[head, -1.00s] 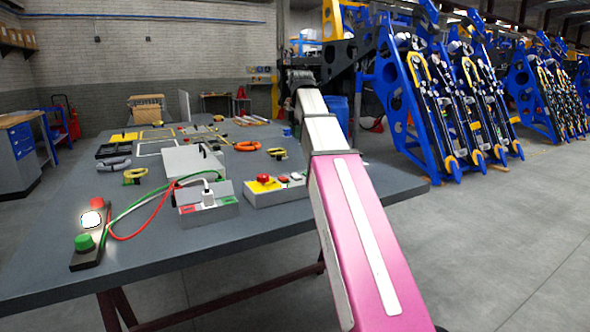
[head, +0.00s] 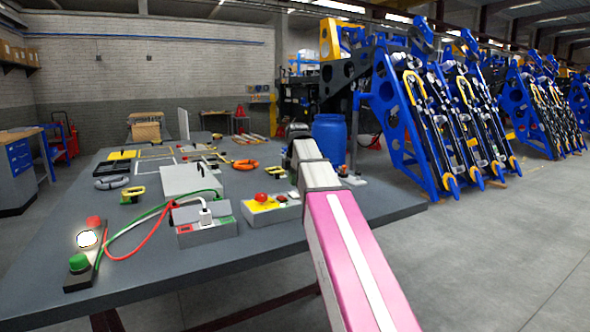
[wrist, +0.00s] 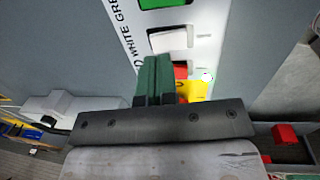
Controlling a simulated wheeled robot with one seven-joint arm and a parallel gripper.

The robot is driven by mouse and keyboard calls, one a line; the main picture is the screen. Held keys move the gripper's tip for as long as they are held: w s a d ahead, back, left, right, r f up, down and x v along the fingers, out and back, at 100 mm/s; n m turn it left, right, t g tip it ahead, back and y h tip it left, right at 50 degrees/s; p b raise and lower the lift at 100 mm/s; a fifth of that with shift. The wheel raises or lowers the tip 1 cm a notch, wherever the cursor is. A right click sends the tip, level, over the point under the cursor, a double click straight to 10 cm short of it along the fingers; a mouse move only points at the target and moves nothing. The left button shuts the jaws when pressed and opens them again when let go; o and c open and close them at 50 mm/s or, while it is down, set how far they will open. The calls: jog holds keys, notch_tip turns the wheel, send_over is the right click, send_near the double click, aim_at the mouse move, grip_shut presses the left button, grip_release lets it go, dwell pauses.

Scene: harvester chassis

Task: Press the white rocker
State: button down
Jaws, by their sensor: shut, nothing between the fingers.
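The white rocker (wrist: 168,41) sits in a dark-edged slot on a pale panel (wrist: 203,40) in the wrist view, between a green rocker (wrist: 160,3) and a red one (wrist: 180,71). Lettering including "WHITE" runs beside them. My gripper (wrist: 156,62) is shut and empty; its green fingertips show just below the white rocker in the picture. I cannot tell whether they touch the panel. In the head view the control box (head: 262,216) stands on the bench, partly behind my arm, which also hides my gripper there.
A red mushroom button on a yellow plate (head: 268,205) is on the same box. Left of it stand a grey box with a white plug (head: 205,215), red and green cables, and a strip with a green button (head: 79,262). A blue barrel (head: 329,138) stands behind the bench.

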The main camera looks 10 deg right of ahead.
aim_at(295, 194)
jog(key=shift+w+f, duration=0.2)
jog(key=shift+f, duration=1.45)
jog(key=shift+a+f, duration=0.1)
jog(key=shift+f, duration=0.15)
jog(key=shift+s, duration=0.1)
jog(key=shift+s+d, duration=0.25)
jog(key=shift+s, duration=0.45)
jog(key=shift+r, duration=0.15)
jog(key=shift+w+r, duration=0.1)
